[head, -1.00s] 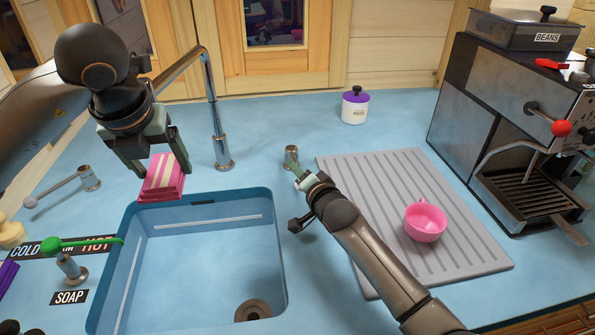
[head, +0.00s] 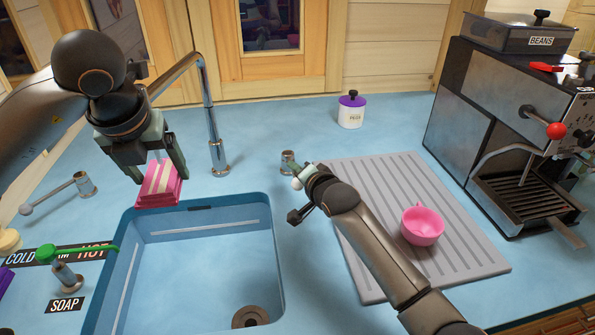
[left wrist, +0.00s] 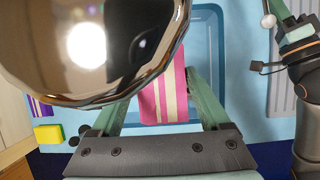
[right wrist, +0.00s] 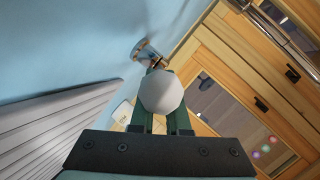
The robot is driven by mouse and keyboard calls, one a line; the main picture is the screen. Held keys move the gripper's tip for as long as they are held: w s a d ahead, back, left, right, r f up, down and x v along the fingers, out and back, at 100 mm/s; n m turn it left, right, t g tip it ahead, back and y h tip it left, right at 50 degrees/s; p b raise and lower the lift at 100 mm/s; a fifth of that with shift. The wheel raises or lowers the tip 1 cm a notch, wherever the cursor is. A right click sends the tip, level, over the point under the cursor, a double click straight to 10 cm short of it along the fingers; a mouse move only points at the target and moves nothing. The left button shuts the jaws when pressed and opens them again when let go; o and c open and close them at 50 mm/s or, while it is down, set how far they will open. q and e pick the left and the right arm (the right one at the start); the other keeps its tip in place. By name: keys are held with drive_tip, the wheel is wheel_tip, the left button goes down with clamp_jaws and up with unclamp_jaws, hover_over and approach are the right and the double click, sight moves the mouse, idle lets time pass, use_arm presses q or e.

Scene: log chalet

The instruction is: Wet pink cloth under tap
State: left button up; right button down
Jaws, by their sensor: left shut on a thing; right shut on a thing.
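The pink cloth (head: 158,186), folded and cream-striped, is held between the fingers of my left gripper (head: 160,170), over the sink's back-left rim. It also shows in the left wrist view (left wrist: 170,95). The chrome tap (head: 212,125) rises behind the sink; its spout runs left and its end is hidden behind my left arm. No water is visible. My right gripper (head: 299,176) is shut on the white ball (right wrist: 161,92) at the end of a lever, whose metal post (head: 288,162) stands right of the tap. The blue sink (head: 277,235) has a dark drain.
Another lever (head: 52,197) stands left of the sink, near a green-handled soap pump (head: 68,270). A pink cup (head: 422,226) sits on the grey drainboard (head: 465,240). A purple-lidded jar (head: 351,111) stands behind; a coffee machine (head: 510,140) stands at right.

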drive_tip(key=shift+s+a+f, duration=0.35)
drive_tip(key=shift+a+f, duration=0.05)
drive_tip(key=shift+a, duration=0.05)
drive_tip(key=c, duration=0.9)
unclamp_jaws()
drive_tip(key=shift+a+r, duration=0.1)
drive_tip(key=v, duration=1.2)
drive_tip(key=shift+d+r, duration=0.2)
drive_tip(key=shift+d, duration=0.05)
drive_tip(key=shift+w, duration=0.2)
